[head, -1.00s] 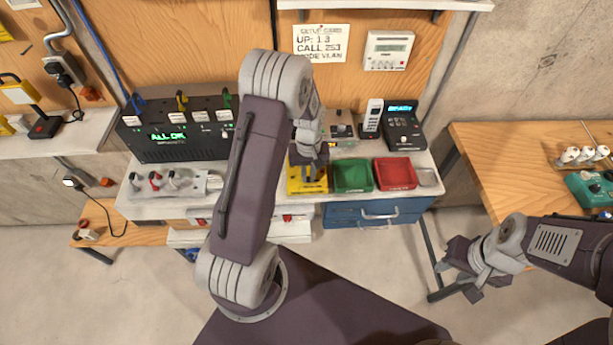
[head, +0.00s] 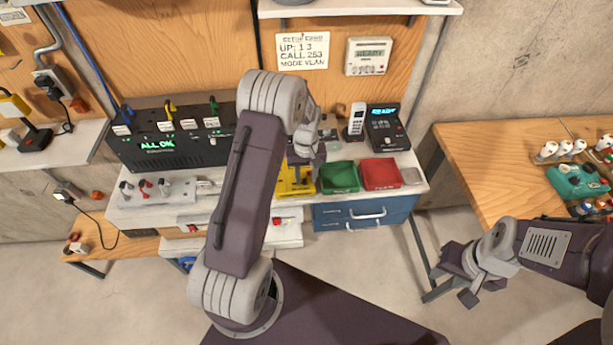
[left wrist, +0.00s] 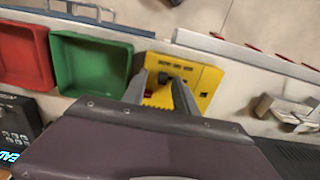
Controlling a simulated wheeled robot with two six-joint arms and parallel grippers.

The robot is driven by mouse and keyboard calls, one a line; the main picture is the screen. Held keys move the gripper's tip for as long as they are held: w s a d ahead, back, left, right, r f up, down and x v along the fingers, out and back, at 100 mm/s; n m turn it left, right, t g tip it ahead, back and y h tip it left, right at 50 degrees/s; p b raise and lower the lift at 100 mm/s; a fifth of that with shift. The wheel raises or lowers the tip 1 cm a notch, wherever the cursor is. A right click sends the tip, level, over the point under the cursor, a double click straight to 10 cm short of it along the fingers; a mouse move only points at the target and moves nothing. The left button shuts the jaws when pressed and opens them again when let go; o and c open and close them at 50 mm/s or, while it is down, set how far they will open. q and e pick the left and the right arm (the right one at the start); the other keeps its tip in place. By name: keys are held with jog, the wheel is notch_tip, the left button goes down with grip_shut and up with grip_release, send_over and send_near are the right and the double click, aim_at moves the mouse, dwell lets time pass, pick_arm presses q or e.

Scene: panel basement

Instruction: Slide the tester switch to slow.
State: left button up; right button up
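A yellow box (head: 294,181), which looks like the tester, lies on the bench left of the green tray. The left wrist view shows its yellow face (left wrist: 205,85) with dark slots and a small red part. Its switch and markings cannot be made out; the fingers cover part of the face. My left gripper (left wrist: 160,82) is over this box, pointing at it, with its two fingers apart and nothing clearly held between them. It also shows in the head view (head: 304,160), partly behind my arm. My right gripper (head: 458,277) is off to the right over the floor, fingers apart and empty.
A green tray (head: 340,177) and a red tray (head: 380,173) sit right beside the yellow box. Behind stand a black panel reading "ALL OK" (head: 165,150) and a desk phone (head: 386,130). A plate with several small levers (head: 160,190) is at left.

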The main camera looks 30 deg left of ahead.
aim_at(307, 183)
pick_arm(q)
notch_tip(307, 183, up, 9)
jog(key=b, duration=0.1)
jog(key=shift+b, duration=0.4)
jog(key=shift+d+f, duration=0.1)
jog(key=shift+d, duration=0.05)
